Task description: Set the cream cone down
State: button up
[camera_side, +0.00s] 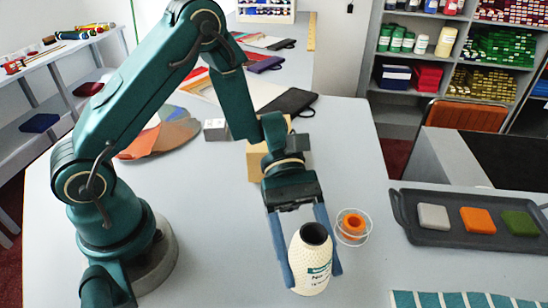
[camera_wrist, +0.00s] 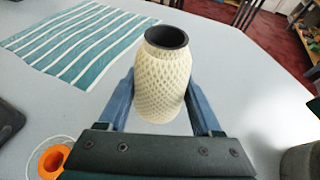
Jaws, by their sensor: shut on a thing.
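The cream cone (camera_side: 311,262) is a textured, bottle-shaped cone with a dark open top and a printed label. It stands about upright between the blue fingers of my gripper (camera_side: 306,248), which is shut on it. In the wrist view the cone (camera_wrist: 165,82) sits between both fingers of my gripper (camera_wrist: 163,105), with its dark mouth uppermost. Whether its base touches the grey counter (camera_side: 215,260) cannot be told from these views.
An orange spool in a clear ring (camera_side: 353,225) stands close right of the cone. A dark tray (camera_side: 412,218) with grey, orange and green swatches lies farther right. A striped teal cloth (camera_side: 460,299) lies at the front right. A tan box (camera_side: 257,158) stands behind my gripper.

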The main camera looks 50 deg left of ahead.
aim_at(306, 274)
jog(key=shift+f, duration=1.95)
jog(key=o, duration=1.5)
jog(key=shift+f, duration=0.1)
